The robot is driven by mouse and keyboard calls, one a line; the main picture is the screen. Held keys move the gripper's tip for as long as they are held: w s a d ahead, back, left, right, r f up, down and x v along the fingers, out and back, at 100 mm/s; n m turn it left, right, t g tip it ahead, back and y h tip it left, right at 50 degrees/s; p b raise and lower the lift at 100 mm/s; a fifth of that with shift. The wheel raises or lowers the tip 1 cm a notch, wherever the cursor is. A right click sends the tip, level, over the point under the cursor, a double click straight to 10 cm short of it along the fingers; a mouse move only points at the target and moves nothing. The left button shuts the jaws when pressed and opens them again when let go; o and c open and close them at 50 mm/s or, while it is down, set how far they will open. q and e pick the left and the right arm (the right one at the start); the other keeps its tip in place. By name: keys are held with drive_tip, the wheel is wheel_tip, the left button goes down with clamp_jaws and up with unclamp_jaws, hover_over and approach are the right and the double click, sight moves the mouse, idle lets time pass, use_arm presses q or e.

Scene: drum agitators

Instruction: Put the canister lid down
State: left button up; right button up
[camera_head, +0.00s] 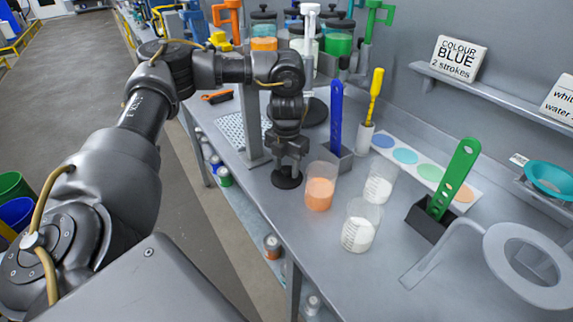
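My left arm reaches in from the left and its gripper (287,164) points down over the bench near its front edge. The dark round canister lid (287,181) is directly under the fingertips, lying level at or very close to the bench top. The fingers appear closed around the middle of the lid; the contact is small and dark. Several canisters stand at the back, including one with orange contents (263,43) and one with green contents (338,44). My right gripper is out of view.
A beaker of orange liquid (320,194) stands just right of the lid. Two beakers with white contents (359,234) (379,190) are farther right. A blue paddle (336,115), a green slotted paddle (456,178) and a grey ring stand (495,255) also occupy the bench (330,275).

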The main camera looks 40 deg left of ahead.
sight(287, 169)
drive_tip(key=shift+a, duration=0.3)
use_arm(q)
drive_tip(key=shift+r, duration=0.65)
wheel_tip(287, 169, up, 11)
drive_tip(key=p, duration=0.1)
drive_tip(key=shift+p, duration=0.3)
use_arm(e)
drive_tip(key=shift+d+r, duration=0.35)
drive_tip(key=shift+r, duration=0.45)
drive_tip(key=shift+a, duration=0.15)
